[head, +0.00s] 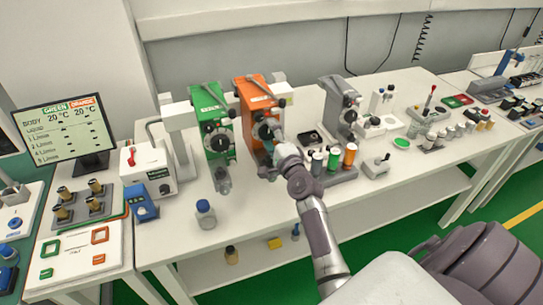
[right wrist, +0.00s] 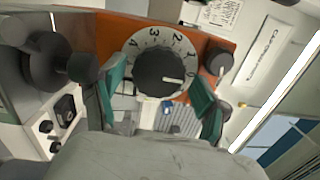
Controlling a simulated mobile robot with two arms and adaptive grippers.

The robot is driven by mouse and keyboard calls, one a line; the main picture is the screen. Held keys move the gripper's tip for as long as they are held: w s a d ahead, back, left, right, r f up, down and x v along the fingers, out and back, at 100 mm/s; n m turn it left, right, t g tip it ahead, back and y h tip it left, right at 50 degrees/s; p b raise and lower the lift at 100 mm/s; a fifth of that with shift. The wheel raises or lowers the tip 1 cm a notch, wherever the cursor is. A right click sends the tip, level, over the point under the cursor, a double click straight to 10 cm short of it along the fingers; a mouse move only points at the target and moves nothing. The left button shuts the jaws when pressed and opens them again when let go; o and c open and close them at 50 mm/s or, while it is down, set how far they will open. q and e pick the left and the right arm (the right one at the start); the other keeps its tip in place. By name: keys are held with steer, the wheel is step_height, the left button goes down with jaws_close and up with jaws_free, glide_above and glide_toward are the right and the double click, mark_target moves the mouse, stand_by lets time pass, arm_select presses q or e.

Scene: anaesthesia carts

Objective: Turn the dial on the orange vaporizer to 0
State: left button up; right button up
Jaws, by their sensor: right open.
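The orange vaporizer (head: 252,97) stands on the white bench between a green and a grey one. Its black dial (right wrist: 159,72) faces the right wrist camera, with a pale scale ring marked 0 to 4 around it. The white pointer line on the knob points right in that view, close to the 0 mark. My right gripper (head: 274,136) is in front of the orange vaporizer's dial. In the right wrist view its green-padded fingers (right wrist: 158,88) are open, one on either side of the dial; contact cannot be told. My left gripper is not in view.
The green vaporizer (head: 212,119) stands left and the grey vaporizer (head: 338,103) right. Green and orange-labelled bottles (head: 333,158) stand close to my right arm. A blue-capped bottle (head: 205,214) stands near the front edge. A monitor (head: 66,131) is at the far left.

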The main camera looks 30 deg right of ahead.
steer(key=n, duration=0.5)
steer(key=shift+d+f+n, duration=0.1)
steer(key=shift+n, duration=0.3)
steer(key=n+b, duration=0.1)
steer(key=n, duration=0.3)
steer(key=shift+n+g, duration=0.3)
steer(key=shift+g, duration=0.1)
steer(key=n+b, duration=0.1)
steer(key=n, duration=0.1)
steer(key=n+b, duration=0.1)
steer(key=n, duration=0.3)
steer(key=shift+a+f+n+h+b, duration=0.1)
steer(key=shift+a+n+h+b, duration=0.2)
steer(key=shift+n+h+b, duration=0.1)
steer(key=n+h+b, duration=0.1)
steer(key=n+b, duration=0.4)
steer(key=n, duration=0.4)
steer(key=shift+w+f, duration=0.1)
steer(key=b+v, duration=0.3)
steer(key=v, duration=1.1)
steer(key=s+a+f+g+y, duration=0.1)
steer(key=a+f+g, duration=0.2)
steer(key=f, duration=1)
steer(key=s+a+f+m+g+y+p, duration=0.1)
steer(key=s+a+f+g+y, duration=0.1)
steer(key=f, duration=1.1)
steer(key=shift+a+g, duration=0.7)
steer(key=shift+g, duration=0.7)
steer(key=shift+s, duration=0.15)
